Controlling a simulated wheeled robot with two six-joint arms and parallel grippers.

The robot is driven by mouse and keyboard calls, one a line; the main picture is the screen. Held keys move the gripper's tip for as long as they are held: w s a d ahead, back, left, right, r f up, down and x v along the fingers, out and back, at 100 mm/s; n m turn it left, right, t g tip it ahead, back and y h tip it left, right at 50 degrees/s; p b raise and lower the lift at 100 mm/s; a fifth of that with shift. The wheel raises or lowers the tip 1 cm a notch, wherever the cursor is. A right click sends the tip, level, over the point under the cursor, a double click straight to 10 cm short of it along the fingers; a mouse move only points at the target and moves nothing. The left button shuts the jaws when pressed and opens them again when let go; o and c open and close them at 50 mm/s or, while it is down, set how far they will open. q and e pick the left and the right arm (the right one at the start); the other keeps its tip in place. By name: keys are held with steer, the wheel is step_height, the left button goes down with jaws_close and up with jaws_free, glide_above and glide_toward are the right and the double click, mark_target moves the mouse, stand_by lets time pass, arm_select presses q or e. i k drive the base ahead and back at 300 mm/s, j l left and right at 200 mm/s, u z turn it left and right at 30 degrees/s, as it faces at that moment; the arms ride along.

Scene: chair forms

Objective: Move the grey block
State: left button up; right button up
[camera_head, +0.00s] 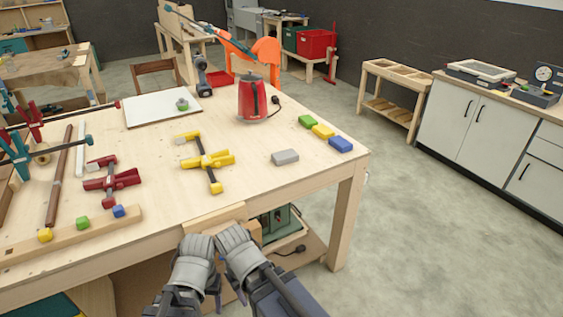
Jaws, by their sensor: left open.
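The grey block (285,157) lies flat on the wooden workbench (255,180), near its front right part. My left gripper (197,246) is open at the bottom of the view, by the bench's front edge, and appears empty. It is apart from the grey block, which is farther back and to the right. Beside it is what looks like my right gripper (233,238), whose jaws I cannot make out. Nothing covers the grey block.
Green (308,121), yellow (323,131) and blue (341,144) blocks lie behind and right of the grey block. A red kettle (252,100) stands behind it. A yellow clamp (208,160) lies to its left. The bench around the grey block is bare.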

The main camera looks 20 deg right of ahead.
mark_target(280, 157)
steer(key=i+l+u, duration=0.2)
steer(key=l+u, duration=0.25)
steer(key=l, duration=0.35)
steer(key=l+u, duration=0.45)
steer(key=l, duration=0.4)
